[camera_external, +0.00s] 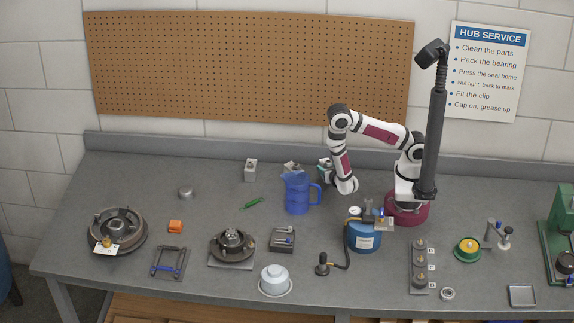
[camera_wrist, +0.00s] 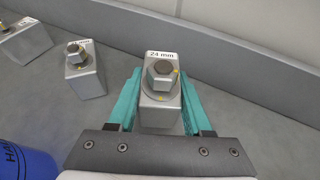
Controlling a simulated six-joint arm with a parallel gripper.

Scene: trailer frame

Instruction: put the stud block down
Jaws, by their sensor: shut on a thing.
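The stud block (camera_wrist: 158,112) is a grey metal block labelled 24 mm, with a hex nut on a stud on top. In the wrist view it sits upright between the two teal fingers of my gripper (camera_wrist: 160,76), which is shut on it. In the external view the block (camera_external: 324,164) is at the back of the bench, right of the blue jug, with my gripper (camera_external: 329,177) at it. Its underside is hidden, so I cannot tell whether it touches the bench.
Two similar stud blocks stand to the left in the wrist view, one near (camera_wrist: 86,72) and one farther (camera_wrist: 24,42). The blue jug (camera_external: 297,193) stands close in front. The bench's raised back edge (camera_wrist: 235,62) runs behind. Some bare bench lies right of the held block.

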